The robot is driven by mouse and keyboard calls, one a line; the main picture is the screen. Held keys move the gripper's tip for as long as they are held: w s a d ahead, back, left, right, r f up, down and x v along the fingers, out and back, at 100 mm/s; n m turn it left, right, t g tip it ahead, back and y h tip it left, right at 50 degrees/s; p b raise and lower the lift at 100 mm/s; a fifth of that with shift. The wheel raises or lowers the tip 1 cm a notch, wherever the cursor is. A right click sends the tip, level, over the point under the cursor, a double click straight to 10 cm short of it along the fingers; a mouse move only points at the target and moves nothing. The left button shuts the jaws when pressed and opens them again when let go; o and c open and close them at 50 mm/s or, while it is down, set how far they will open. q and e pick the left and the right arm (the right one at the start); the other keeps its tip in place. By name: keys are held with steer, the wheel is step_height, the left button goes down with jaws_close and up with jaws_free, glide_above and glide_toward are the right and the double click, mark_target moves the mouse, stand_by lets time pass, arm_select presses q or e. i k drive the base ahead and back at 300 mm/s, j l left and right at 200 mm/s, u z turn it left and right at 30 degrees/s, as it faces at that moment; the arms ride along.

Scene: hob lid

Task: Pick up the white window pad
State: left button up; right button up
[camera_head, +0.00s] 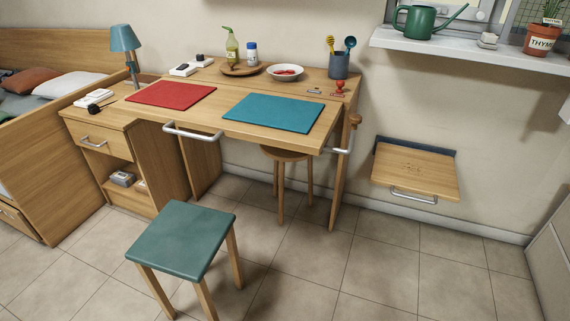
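A white window sill (470,52) runs along the wall at the upper right. A small whitish object (488,41) sits on it between the green watering can (430,20) and the terracotta thyme pot (541,38). It looks like a low pad or block with a greyish part on it, too small to make out clearly. It is the only pad-like white thing I see at the window. Neither of my grippers is in view.
A wooden desk (205,120) with red and teal mats stands at centre left. A green-topped stool (183,240) stands in front, another stool under the desk. A wooden flap (415,172) juts from the wall below the sill. The tiled floor (375,270) is clear at lower right.

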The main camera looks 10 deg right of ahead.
mark_target(489, 40)
steer(key=z, duration=1.35)
